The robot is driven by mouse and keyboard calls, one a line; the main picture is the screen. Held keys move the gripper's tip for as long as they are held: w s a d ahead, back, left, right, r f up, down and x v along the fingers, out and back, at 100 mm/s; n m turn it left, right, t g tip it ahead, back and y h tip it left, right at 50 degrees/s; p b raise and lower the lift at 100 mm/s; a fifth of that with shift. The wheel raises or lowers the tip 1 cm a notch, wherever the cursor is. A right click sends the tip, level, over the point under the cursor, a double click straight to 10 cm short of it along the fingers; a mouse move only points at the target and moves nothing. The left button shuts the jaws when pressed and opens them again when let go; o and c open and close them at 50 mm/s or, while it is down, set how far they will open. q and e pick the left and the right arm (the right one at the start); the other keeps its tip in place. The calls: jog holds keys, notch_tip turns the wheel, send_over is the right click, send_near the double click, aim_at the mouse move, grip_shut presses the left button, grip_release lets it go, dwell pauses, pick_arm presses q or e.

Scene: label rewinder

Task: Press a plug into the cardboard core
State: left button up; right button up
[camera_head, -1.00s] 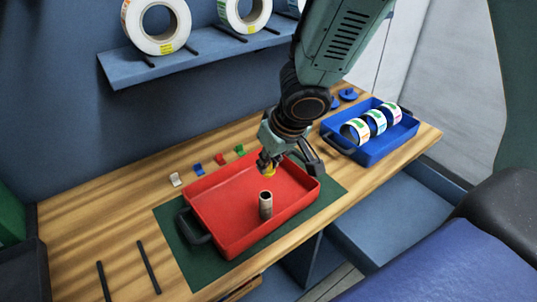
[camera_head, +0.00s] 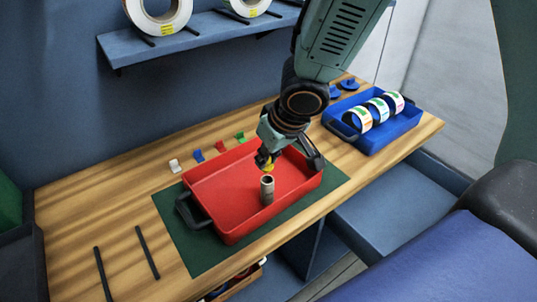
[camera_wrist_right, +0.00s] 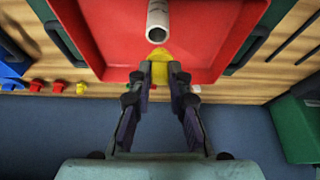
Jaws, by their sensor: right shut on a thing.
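The cardboard core (camera_head: 267,190) stands upright in the red tray (camera_head: 222,227), its open end facing up. In the right wrist view the core (camera_wrist_right: 158,18) shows its hollow end just ahead of the fingers. My right gripper (camera_head: 267,163) is shut on a yellow plug (camera_wrist_right: 160,54) and holds it above the tray, close to the core's top. In the head view the plug (camera_head: 269,167) is partly hidden by the fingers. Whether plug and core touch cannot be told; in the wrist view they look slightly apart. My left gripper is not in view.
White, blue, red and green plugs (camera_head: 198,156) lie behind the tray on the wooden bench (camera_head: 120,203). A blue tray (camera_head: 388,138) with several label rolls stands at the right. Two dark rods (camera_head: 147,252) are at front left. A shelf (camera_head: 190,40) hangs behind.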

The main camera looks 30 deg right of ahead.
aim_at(269, 167)
jog(key=shift+w+d+f+b, duration=0.2)
jog(key=shift+f+b, duration=0.15)
jog(key=shift+f, duration=0.2)
jog(key=shift+w+d+f+b, duration=0.15)
jog(key=shift+f+b, duration=0.15)
jog(key=shift+f, duration=0.2)
jog(key=shift+s+a+f+b, duration=0.35)
jog(key=shift+f+b, duration=0.25)
jog(key=shift+b, duration=0.25)
jog(key=shift+w+d+f+b, duration=0.25)
jog(key=shift+f+b, duration=0.2)
jog(key=shift+f, duration=0.15)
jog(key=shift+s+a+r, duration=0.15)
jog(key=shift+s, duration=0.05)
jog(key=shift+w+f, duration=0.15)
jog(key=shift+f, duration=0.05)
jog(key=shift+f, duration=0.2)
